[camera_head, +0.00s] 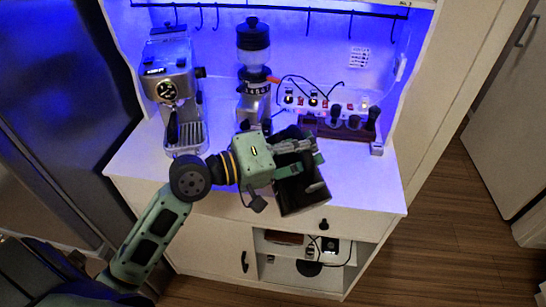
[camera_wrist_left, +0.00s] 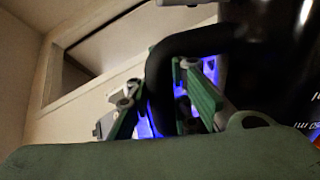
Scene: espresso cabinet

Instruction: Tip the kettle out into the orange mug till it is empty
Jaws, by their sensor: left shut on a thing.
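My left gripper (camera_head: 308,165) reaches over the front of the white counter from the left. In the left wrist view its green fingers (camera_wrist_left: 180,100) are shut on the black handle of the kettle (camera_wrist_left: 270,50), whose dark glossy body with pale markings fills the upper right. In the head view a dark, boxy body (camera_head: 292,196) hangs beneath and beside the gripper at the counter's front edge; it looks like the kettle, tilted, but the arm covers part of it. Its spout and contents cannot be made out. My right gripper is out of view.
An espresso machine (camera_head: 172,88) stands at the counter's left. A grinder (camera_head: 253,75) stands behind my gripper. A dark wooden rack (camera_head: 340,127) with several tools is at the back right. The counter's right front (camera_head: 365,190) is clear. Open shelves (camera_head: 300,268) lie below.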

